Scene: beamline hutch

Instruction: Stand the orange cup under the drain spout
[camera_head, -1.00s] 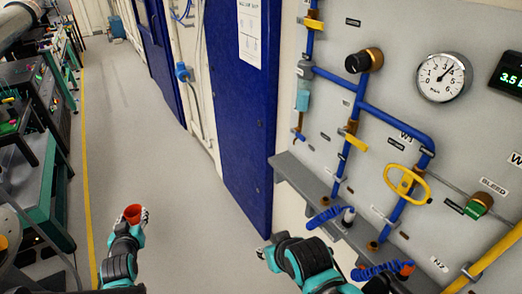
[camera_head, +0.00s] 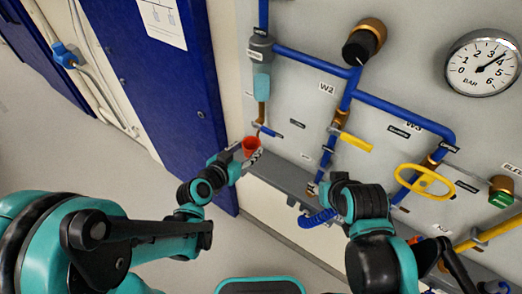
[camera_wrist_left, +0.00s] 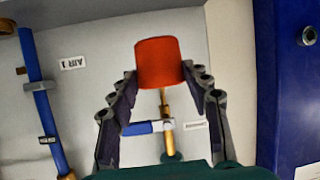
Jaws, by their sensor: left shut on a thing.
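The orange cup (camera_head: 250,146) is held by my left gripper (camera_head: 252,158) in front of the left pipe on the grey panel. My left gripper is shut on the cup; in the left wrist view the cup (camera_wrist_left: 158,62) sits between the fingertips. The drain spout, a brass tube (camera_head: 261,113) with a blue-handled valve (camera_head: 267,130), comes down just above the cup in the head view. In the wrist view the brass tube (camera_wrist_left: 166,105) runs toward the cup, and its end is hidden. My right arm (camera_head: 362,215) is in front of the panel; its fingers cannot be made out.
A grey ledge (camera_head: 285,178) runs along the panel below the pipes. A blue door (camera_head: 185,95) stands left; the floor there is clear.

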